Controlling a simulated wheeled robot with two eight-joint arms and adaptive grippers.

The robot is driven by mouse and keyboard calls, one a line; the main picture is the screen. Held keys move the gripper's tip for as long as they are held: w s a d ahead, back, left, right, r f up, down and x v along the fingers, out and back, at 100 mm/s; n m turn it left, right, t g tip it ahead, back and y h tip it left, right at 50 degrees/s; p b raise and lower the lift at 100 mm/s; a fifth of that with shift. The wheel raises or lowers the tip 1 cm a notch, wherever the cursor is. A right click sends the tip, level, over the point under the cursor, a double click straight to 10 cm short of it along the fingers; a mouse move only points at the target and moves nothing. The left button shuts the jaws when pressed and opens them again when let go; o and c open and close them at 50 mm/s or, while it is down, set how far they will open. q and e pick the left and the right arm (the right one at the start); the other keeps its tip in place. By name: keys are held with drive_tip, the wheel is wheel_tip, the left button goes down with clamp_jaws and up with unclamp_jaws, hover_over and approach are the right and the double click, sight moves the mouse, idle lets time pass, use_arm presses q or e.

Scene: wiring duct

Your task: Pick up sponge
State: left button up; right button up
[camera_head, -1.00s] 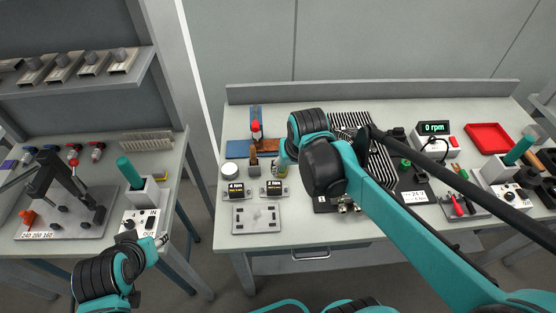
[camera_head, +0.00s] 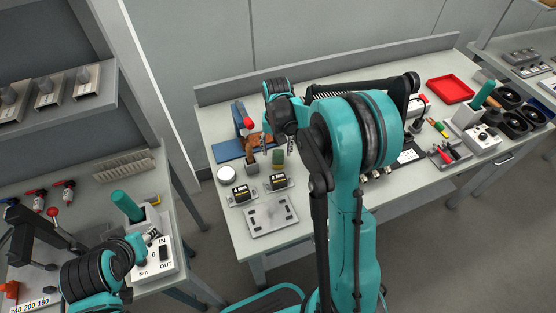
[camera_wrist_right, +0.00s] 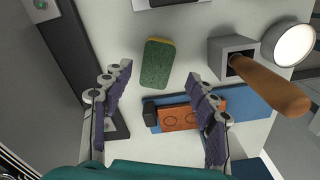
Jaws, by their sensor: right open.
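The sponge (camera_wrist_right: 157,63), green with a yellow edge, lies on the pale table in the right wrist view. In the head view the sponge (camera_head: 278,159) is small, beside a wooden-handled tool in a grey holder. My right gripper (camera_wrist_right: 158,72) is open, its purple-padded fingers pointing towards the sponge with nothing held. From the wrist view I cannot tell its height above the sponge. In the head view my right gripper (camera_head: 277,147) shows small, just behind the sponge. My left gripper (camera_head: 151,237) is small at lower left, its fingers unclear.
The wooden-handled tool (camera_wrist_right: 269,82) in its grey holder stands close right of the sponge. A blue board with an orange-brown piece (camera_wrist_right: 180,117) lies nearby. A round white-topped item (camera_wrist_right: 295,45) is at right.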

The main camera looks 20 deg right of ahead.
sight(278, 156)
drive_tip(key=f, duration=0.1)
drive_tip(key=f+b, duration=0.1)
drive_tip(key=f, duration=0.2)
drive_tip(key=shift+d+f+b, duration=0.25)
drive_tip(key=shift+f+b, duration=0.05)
drive_tip(key=shift+b, duration=0.05)
drive_tip(key=shift+r, duration=0.1)
drive_tip(key=shift+s, duration=0.1)
drive_tip(key=c, duration=0.8)
drive_tip(key=shift+r, duration=0.1)
wheel_tip(278, 156, up, 10)
drive_tip(key=p, duration=0.3)
